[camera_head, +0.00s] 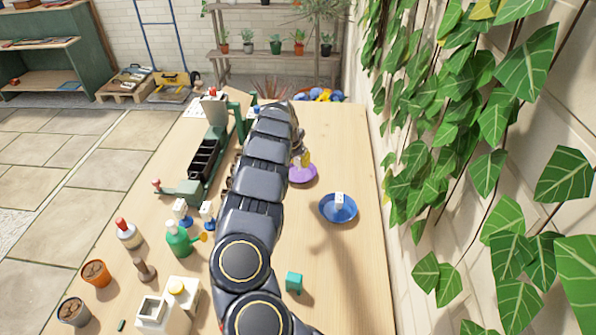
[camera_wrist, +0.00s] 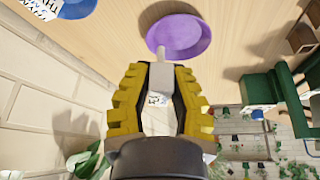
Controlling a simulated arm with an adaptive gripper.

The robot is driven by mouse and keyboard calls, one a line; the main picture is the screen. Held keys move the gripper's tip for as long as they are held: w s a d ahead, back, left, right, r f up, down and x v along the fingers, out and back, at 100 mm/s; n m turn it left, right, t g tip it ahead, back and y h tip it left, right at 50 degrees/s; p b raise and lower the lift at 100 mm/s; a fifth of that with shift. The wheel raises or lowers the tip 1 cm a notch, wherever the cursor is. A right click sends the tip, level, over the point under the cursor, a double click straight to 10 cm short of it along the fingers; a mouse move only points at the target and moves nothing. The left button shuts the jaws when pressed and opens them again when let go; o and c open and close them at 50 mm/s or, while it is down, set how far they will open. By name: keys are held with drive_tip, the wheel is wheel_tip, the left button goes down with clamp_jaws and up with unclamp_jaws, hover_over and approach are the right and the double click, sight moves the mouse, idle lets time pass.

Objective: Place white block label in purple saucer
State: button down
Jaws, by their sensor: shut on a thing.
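The purple saucer (camera_head: 304,176) stands on the table beside my arm in the head view. It also shows just beyond the fingertips in the wrist view (camera_wrist: 180,35). My gripper (camera_wrist: 160,80) has yellow fingers shut on a white block label (camera_wrist: 158,120) with dark lettering. In the head view my gripper (camera_head: 303,158) appears over the back part of the purple saucer, mostly hidden by my arm. I cannot tell whether the block touches the saucer.
A blue saucer (camera_head: 330,217) holding another white block (camera_head: 339,200) stands to the right. A teal block (camera_head: 293,282) lies nearer. The table's right side is mostly clear.

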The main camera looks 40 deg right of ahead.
sight(299, 163)
drive_tip(key=f, duration=0.1)
drive_tip(key=w+d+f, duration=0.1)
drive_tip(key=w+f, duration=0.1)
drive_tip(key=shift+d+f, duration=0.15)
drive_tip(key=shift+d, duration=0.15)
drive_tip(key=shift+w+d+f, duration=0.25)
drive_tip(key=shift+w+f, duration=0.1)
drive_tip(key=shift+w+d+f, duration=0.15)
drive_tip(key=shift+w+f, duration=0.1)
drive_tip(key=shift+f, duration=1.65)
drive_tip(key=shift+f, duration=0.1)
drive_tip(key=c, duration=1.1)
unclamp_jaws()
